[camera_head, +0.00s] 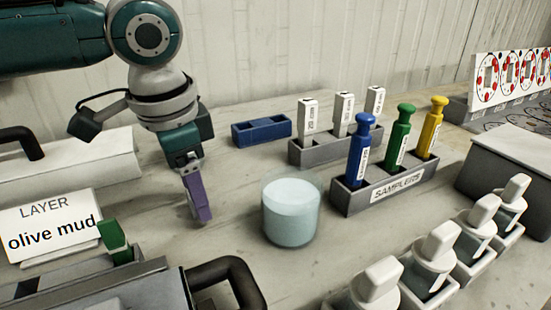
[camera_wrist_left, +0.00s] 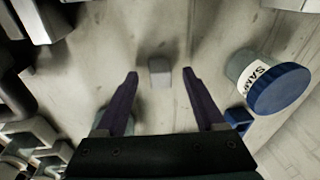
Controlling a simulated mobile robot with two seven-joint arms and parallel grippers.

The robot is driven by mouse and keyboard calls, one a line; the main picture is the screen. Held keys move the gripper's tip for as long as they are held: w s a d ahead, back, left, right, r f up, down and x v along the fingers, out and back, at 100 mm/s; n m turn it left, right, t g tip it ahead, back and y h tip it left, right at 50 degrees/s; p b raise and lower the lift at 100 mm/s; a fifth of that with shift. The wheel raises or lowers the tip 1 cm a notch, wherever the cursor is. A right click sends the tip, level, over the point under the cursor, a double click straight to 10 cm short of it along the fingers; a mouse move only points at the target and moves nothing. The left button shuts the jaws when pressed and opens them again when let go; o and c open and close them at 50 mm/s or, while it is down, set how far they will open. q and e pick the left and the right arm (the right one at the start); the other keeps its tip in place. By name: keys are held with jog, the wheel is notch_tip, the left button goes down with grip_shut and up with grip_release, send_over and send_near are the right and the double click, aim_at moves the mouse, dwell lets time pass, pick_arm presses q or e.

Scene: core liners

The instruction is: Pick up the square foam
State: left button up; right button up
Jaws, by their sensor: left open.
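A small pale grey block (camera_wrist_left: 160,71), which looks like the square foam, lies on the table in the left wrist view. It sits between the lines of my two purple fingers, near their tips, and I see no contact. My left gripper (camera_head: 201,212) points down over the table in the head view, left of the glass beaker. Its fingers (camera_wrist_left: 160,74) are apart and hold nothing. I cannot make out the block in the head view. My right gripper is not in view.
A beaker of pale liquid (camera_head: 290,212) stands right of my left gripper. A blue tray (camera_head: 262,131), a sampler rack (camera_head: 385,192) and a white-tag rack (camera_head: 335,150) stand beyond. An "olive mud" sign (camera_head: 50,228) is at left. A blue-lidded jar (camera_wrist_left: 280,89) shows in the wrist view.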

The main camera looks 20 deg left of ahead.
pick_arm(q)
jog(key=shift+c, duration=0.3)
grip_shut()
dwell(0.3)
